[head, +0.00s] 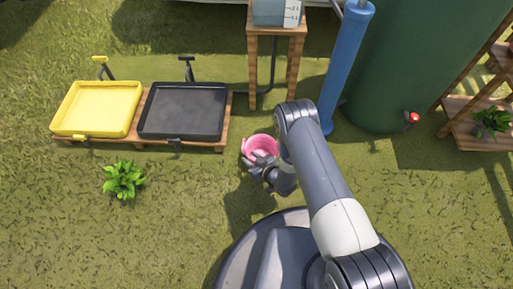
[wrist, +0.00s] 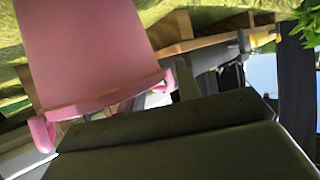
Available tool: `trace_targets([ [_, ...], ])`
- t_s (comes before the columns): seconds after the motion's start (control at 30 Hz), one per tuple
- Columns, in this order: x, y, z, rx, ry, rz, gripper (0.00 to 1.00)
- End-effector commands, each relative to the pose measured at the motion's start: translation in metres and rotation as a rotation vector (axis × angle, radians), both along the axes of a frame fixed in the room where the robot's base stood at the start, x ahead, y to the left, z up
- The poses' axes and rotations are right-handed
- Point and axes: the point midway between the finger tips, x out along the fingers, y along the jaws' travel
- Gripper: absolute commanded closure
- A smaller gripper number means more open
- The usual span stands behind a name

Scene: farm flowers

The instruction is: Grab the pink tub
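The pink tub (head: 262,144) is small and round, with its open top facing up in the head view. It stands on the grass in front of the wooden stand. My gripper (head: 256,171) is at the tub's near side, low down, and overlaps its near edge in the picture. In the wrist view the pink tub (wrist: 88,45) fills the upper left, with its rim and side lugs close to a dark grey part of my gripper (wrist: 180,135). Both fingertips are not clearly visible, so I cannot tell whether they touch or grip the tub.
A yellow tray (head: 97,108) and a black tray (head: 183,110) lie on a wooden pallet to the left. A wooden stand (head: 252,72), a blue cylinder (head: 345,65) and a green tank (head: 420,60) are behind. A leafy plant (head: 123,180) grows at left; grass around it is open.

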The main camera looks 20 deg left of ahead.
Motion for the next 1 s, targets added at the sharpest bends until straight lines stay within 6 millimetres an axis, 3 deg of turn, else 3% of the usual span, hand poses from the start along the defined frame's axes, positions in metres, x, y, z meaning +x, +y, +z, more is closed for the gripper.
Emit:
trace_targets([
  [0.2, -0.0008, -0.0003, -0.0005, 0.000, 0.000, 0.000, 0.68],
  [0.6, -0.0006, -0.0002, -0.0003, 0.000, 0.000, 0.000, 1.00],
  [1.0, -0.0006, -0.0001, -0.0005, 0.000, 0.000, 0.000, 1.00],
])
